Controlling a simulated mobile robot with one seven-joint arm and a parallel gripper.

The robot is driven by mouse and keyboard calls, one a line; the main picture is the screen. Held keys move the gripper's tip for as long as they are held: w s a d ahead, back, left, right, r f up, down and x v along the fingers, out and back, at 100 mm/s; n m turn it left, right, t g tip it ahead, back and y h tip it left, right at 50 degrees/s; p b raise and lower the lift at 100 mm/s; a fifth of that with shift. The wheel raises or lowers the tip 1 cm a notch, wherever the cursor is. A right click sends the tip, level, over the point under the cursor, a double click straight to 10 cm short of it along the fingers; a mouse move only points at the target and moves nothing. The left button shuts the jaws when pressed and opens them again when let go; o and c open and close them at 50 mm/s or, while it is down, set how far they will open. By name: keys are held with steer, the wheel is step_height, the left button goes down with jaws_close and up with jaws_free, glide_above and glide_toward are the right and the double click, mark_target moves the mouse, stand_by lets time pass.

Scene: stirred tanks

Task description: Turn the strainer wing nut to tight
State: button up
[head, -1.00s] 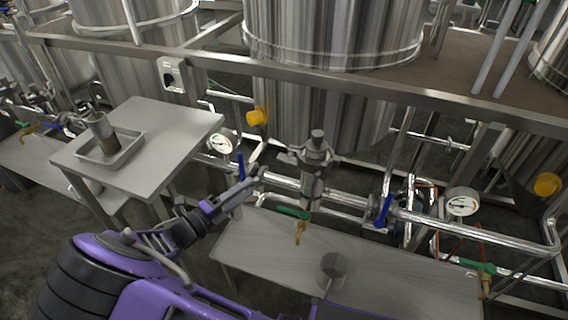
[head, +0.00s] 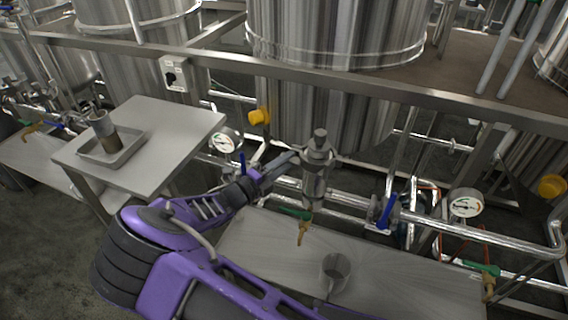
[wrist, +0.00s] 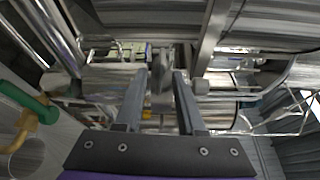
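The steel strainer (head: 314,181) stands upright on the pipe line in the middle of the head view, with a clamp band near its top. My gripper (head: 291,158) reaches it from the left, its fingertips beside the clamp. In the wrist view my gripper (wrist: 161,80) is open, its two grey fingers apart. A thin grey upright piece, apparently the wing nut (wrist: 160,86), shows between the fingers, with gaps to either side. I cannot tell whether either finger touches it. In the head view the nut is hidden or too small to make out.
A green-handled brass tap (head: 302,229) hangs below the strainer, above a steel bench (head: 260,245) with a metal cup (head: 335,270). Blue-handled valves (head: 386,212) and gauges (head: 465,204) line the pipe. A side table (head: 180,130) bears a tray (head: 131,147).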

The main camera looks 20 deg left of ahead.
jaws_close()
